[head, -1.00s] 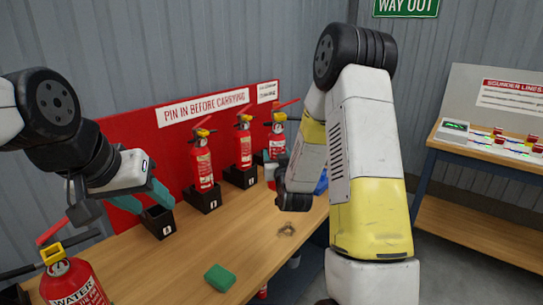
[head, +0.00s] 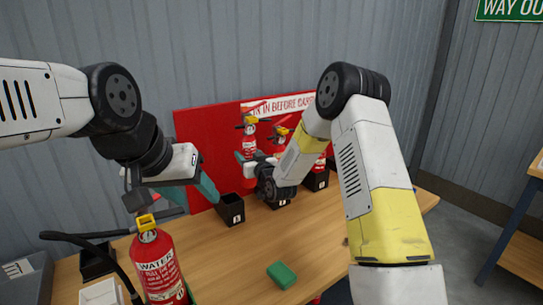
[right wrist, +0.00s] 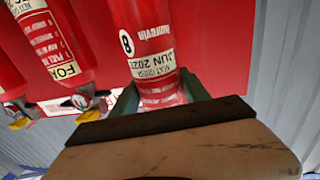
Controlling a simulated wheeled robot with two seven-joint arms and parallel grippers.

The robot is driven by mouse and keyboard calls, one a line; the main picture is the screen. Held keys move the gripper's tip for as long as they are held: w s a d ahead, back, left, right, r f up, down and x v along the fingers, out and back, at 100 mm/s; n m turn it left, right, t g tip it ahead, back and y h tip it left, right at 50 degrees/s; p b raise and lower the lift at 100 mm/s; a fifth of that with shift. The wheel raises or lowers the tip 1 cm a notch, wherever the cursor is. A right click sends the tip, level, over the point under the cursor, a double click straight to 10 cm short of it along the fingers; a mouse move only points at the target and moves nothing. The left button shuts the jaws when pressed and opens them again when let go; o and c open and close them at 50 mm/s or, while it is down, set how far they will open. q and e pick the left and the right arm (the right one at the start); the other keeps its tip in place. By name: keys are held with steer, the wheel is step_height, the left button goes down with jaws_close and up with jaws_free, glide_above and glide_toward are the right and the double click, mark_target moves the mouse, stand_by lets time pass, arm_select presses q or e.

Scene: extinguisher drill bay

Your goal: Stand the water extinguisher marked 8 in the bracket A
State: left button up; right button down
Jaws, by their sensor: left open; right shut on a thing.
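The red extinguisher marked 8 (right wrist: 150,35) is between the green fingers of my right gripper (right wrist: 158,98), which is shut on it. In the head view this extinguisher (head: 249,138) is upright in front of the red board, left of the racked ones. My right gripper also shows there (head: 251,161). An empty black bracket (head: 232,212) is below and slightly left of the held extinguisher; its small letter is not clearly readable. My left gripper (head: 191,194) is open and empty, left of that bracket.
Another WATER extinguisher (head: 160,268) stands at the front left. Two extinguishers (head: 281,143) (head: 320,165) stand in brackets to the right, partly behind my right arm. A green block (head: 281,275) lies on the bench (head: 225,258). Another black box (head: 97,260) is at left.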

steer(key=a+n+g+y, duration=0.1)
steer(key=a+n+y, duration=0.1)
steer(key=a, duration=0.6)
steer(key=shift+w+d+f, duration=0.1)
steer(key=shift+w+f, duration=0.1)
steer(key=shift+f, duration=1.15)
steer(key=shift+w+d+f, duration=0.1)
steer(key=shift+w+f, duration=0.05)
steer(key=shift+f, duration=3.1)
stand_by(0.8)
steer(key=shift+f, duration=0.5)
steer(key=shift+c, duration=2.3)
jaws_free()
steer(key=shift+s+f, duration=0.1)
steer(key=v, duration=0.8)
